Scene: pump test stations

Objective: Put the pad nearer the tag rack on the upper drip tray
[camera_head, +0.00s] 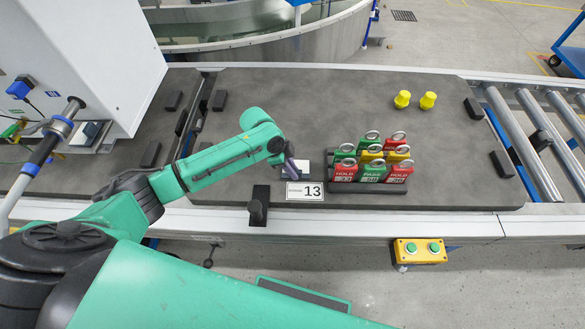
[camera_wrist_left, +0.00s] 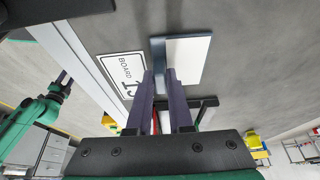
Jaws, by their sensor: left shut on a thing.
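A white pad (camera_head: 302,169) with a blue-grey edge is beside the tag rack, just left of it. In the left wrist view the pad (camera_wrist_left: 188,58) shows over the grey board. My left gripper (camera_head: 289,168) is at the pad's left side; in its wrist view the purple fingers (camera_wrist_left: 159,76) are shut on the pad's blue-grey edge. The tag rack (camera_head: 366,186) holds several red, green and yellow tags. My right gripper (camera_wrist_left: 64,79) shows small in the left wrist view; its opening is unclear. I cannot make out the upper drip tray for certain.
A plate marked 13 (camera_head: 305,191) lies in front of the pad, with a black clamp (camera_head: 259,205) to its left. Two yellow caps (camera_head: 402,99) stand behind the rack. A white machine (camera_head: 90,60) stands left; rollers (camera_head: 520,140) lie right. The board's back middle is clear.

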